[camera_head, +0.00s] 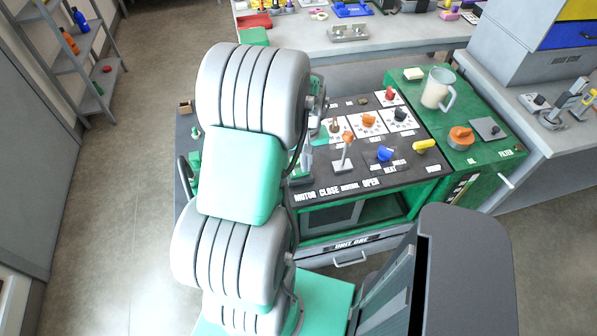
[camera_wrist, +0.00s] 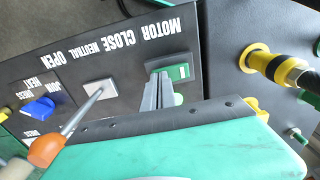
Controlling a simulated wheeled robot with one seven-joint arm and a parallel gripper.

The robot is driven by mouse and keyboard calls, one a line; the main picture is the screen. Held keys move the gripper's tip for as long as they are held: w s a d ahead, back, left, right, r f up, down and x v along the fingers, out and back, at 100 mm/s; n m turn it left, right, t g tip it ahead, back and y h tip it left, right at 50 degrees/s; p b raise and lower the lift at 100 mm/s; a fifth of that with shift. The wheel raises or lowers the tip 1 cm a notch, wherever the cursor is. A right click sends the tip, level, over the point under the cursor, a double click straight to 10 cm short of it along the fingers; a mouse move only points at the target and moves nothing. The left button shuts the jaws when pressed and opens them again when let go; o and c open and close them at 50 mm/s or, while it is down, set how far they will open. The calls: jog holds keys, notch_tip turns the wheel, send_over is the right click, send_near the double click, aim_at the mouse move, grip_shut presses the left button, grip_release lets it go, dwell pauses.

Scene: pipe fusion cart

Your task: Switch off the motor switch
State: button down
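My gripper (camera_wrist: 164,80) shows there as two grey fingers side by side with almost no gap. The fingertips are at the left end of the switch and cover part of it. I cannot tell whether they touch it. In the head view my arm largely hides the switch area, and the gripper (camera_head: 307,162) shows only in part at the arm's right edge.
A lever with an orange knob (camera_wrist: 46,150) stands close left of my gripper, with a blue knob (camera_wrist: 38,108) beyond it. A yellow and black connector (camera_wrist: 275,66) is at the right. In the head view a jug (camera_head: 436,88) stands on the green cart.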

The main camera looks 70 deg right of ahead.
jog(key=shift+f, duration=0.2)
jog(key=shift+r, duration=0.1)
notch_tip(320, 180, up, 7)
jog(key=p, duration=0.5)
dwell(0.4)
